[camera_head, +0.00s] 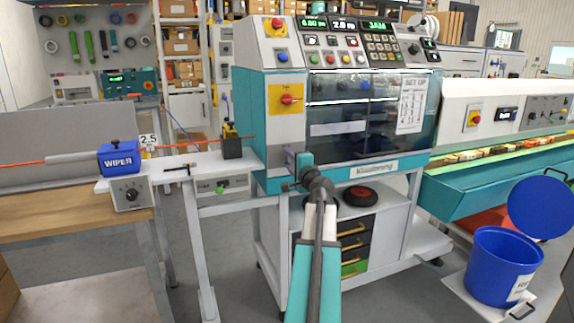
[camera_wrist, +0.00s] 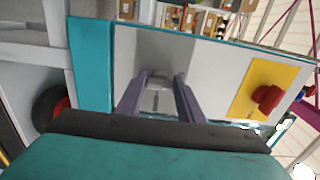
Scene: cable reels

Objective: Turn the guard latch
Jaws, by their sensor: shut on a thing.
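The guard latch (camera_wrist: 158,81) is a small grey piece on the pale front panel of the teal and white machine (camera_head: 340,178), below the yellow plate. In the wrist view my gripper (camera_wrist: 159,84) has its two purple-grey fingers on either side of the latch, shut on it. In the head view my gripper (camera_head: 296,160) is at the lower left of the machine front, and the latch is hidden behind it. I cannot tell the latch's turn angle.
A red rotary switch (camera_head: 290,99) on a yellow plate sits above my gripper; it also shows in the wrist view (camera_wrist: 266,97). The dark guard window (camera_head: 345,115) is to the right. A blue WIPER block (camera_head: 118,158) stands at left, a blue bin (camera_head: 500,270) at right.

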